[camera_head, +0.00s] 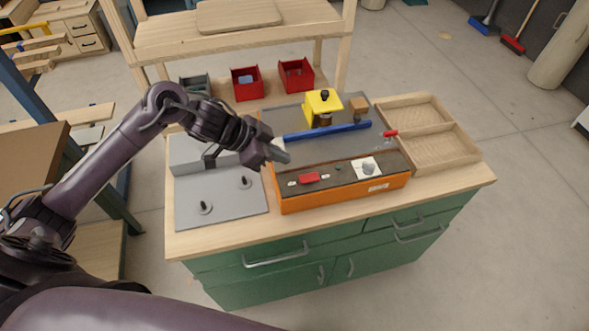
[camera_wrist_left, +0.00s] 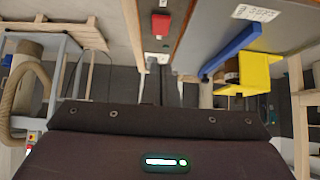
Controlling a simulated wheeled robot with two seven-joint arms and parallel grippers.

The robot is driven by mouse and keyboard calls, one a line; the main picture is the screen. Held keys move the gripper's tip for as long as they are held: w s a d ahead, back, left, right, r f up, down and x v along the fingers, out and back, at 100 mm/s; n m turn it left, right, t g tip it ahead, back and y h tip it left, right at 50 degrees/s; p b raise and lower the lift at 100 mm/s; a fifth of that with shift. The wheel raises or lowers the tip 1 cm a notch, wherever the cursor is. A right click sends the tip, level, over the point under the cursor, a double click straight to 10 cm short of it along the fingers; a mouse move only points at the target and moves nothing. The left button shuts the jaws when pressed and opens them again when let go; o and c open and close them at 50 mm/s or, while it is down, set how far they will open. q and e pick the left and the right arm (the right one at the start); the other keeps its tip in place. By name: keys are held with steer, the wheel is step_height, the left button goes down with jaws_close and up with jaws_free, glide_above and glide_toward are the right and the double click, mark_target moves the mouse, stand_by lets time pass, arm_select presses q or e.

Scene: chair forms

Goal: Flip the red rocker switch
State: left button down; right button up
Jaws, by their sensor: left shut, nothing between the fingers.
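The red rocker switch (camera_head: 309,178) sits on the dark sloping top panel (camera_head: 340,174) of an orange-fronted box (camera_head: 345,192) on the workbench. It also shows near the top of the left wrist view (camera_wrist_left: 161,24). I cannot tell which way the switch is tilted. My left gripper (camera_head: 284,156) is shut and empty, with its fingertips above and a little to the left of the switch, apart from it. My right gripper is not in view.
A blue bar (camera_head: 328,131) and a yellow clamp-like device (camera_head: 323,104) stand behind the panel. A grey plate (camera_head: 225,205) with pegs lies to the left. A wooden divided tray (camera_head: 455,148) is at the right. Red bins (camera_head: 246,84) stand at the back.

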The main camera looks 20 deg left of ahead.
arm_select(q)
glide_above(305, 178)
steer(key=s+a, duration=0.1)
steer(key=a, duration=0.1)
steer(key=f, duration=0.4)
steer(key=shift+s+p, duration=0.2)
steer(key=shift+p, duration=0.2)
step_height(305, 178, down, 2)
steer(key=shift+a+f, duration=0.1)
steer(key=shift+f, duration=0.15)
steer(key=shift+s+f, duration=0.1)
steer(key=shift+f, duration=0.55)
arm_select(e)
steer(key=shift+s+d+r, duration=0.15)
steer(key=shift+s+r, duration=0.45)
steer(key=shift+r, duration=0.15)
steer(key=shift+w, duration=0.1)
